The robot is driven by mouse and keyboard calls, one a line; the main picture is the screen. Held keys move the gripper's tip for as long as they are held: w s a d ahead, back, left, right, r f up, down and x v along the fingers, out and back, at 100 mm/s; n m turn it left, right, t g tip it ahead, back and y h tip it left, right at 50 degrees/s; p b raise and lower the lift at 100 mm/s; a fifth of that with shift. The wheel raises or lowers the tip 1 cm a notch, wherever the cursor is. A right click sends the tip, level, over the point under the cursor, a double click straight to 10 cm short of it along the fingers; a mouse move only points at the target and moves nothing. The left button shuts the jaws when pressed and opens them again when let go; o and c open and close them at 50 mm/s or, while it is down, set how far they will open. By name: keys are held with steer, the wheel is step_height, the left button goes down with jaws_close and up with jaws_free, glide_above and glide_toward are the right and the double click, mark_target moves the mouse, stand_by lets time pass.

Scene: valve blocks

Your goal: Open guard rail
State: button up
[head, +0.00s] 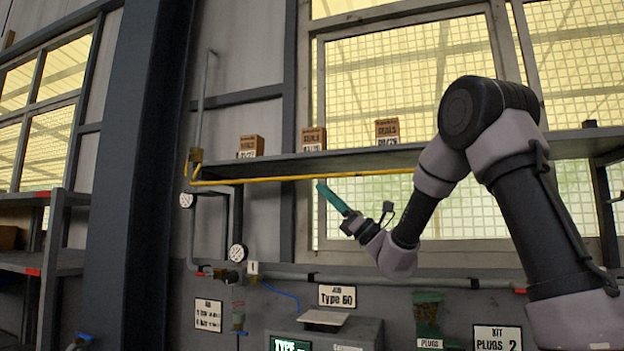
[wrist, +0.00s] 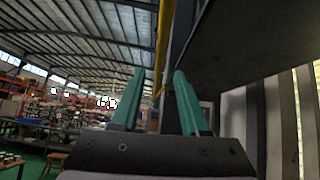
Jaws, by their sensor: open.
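The guard rail (head: 290,181) is a thin yellow bar running level along the front of the shelf (head: 290,166), from a brass-coloured fitting at the left to behind my arm. My gripper (head: 320,186) has teal fingers pointing up and left, with the tips just below the rail. In the wrist view my gripper (wrist: 159,73) is open and empty, its fingers apart. The yellow rail (wrist: 165,35) also shows there, running up from the gap between the fingers. I cannot tell whether the tips touch it. The rail's right end is hidden by my arm.
Several small boxes (head: 313,139) stand on the shelf. Pipes and gauges (head: 237,253) are at the left. Below are a grey box (head: 345,333), a green plugs bin (head: 428,312) and signs. A dark column (head: 137,180) stands further left. A mesh window is behind.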

mark_target(311, 178)
steer(key=x, duration=0.6)
jaws_close()
stand_by(1.4)
